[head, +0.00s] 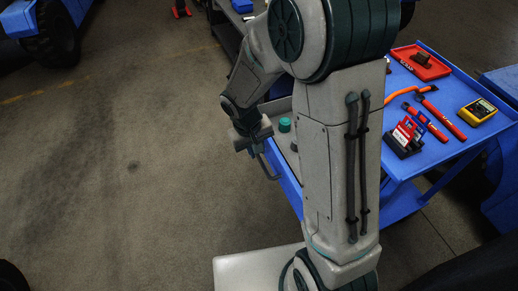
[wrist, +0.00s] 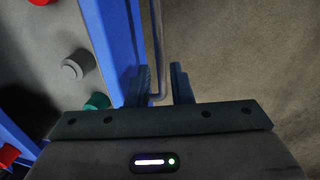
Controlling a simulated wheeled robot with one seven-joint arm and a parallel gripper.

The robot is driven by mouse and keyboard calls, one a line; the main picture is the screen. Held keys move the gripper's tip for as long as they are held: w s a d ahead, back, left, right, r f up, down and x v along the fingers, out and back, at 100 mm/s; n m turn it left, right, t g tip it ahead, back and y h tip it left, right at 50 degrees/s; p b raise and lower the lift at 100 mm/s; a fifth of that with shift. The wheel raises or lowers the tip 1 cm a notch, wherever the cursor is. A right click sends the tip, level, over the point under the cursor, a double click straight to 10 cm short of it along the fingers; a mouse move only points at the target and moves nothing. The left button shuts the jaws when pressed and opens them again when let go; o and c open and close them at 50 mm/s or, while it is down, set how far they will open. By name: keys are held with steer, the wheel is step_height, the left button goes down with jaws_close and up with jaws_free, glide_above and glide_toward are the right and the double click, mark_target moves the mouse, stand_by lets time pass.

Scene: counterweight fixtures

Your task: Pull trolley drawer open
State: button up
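The blue trolley (head: 438,152) stands right of my arm. Its drawer (head: 286,180) is out toward the left, with its grey inside showing; my arm hides part of it. In the wrist view the blue drawer front (wrist: 112,40) runs along the left of a thin grey handle (wrist: 157,45). The handle also shows in the head view (head: 268,168). My gripper (head: 254,146) is at the handle. In the wrist view its two fingers (wrist: 161,82) are apart, with the handle's end between them and a gap on the right finger's side.
The drawer holds a teal cylinder (head: 285,124), a grey knob-like piece (wrist: 77,66) and red pieces. On the trolley top are a red tray (head: 420,62), red-handled tools and a yellow meter (head: 478,111). The floor left of the drawer is clear.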

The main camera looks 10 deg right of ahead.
step_height(320, 180, up, 12)
steer(key=a+p, duration=0.1)
steer(key=a, duration=0.1)
steer(key=shift+s+a+r, duration=0.15)
steer(key=shift+s+a, duration=0.05)
steer(key=shift+s, duration=0.1)
steer(key=s+d+r+m+t+y+p, duration=0.1)
steer(key=s+d+r+p, duration=0.1)
steer(key=s+d+r, duration=0.2)
steer(key=s+d+r+m+t+y+p, duration=0.1)
steer(key=s+d+r+m+p, duration=0.1)
steer(key=s+d+r, duration=0.3)
steer(key=s+r+p, duration=0.1)
steer(key=s, duration=0.3)
steer(key=shift+s+d+r, duration=0.2)
steer(key=shift+s+r, duration=0.05)
steer(key=shift+s, duration=0.15)
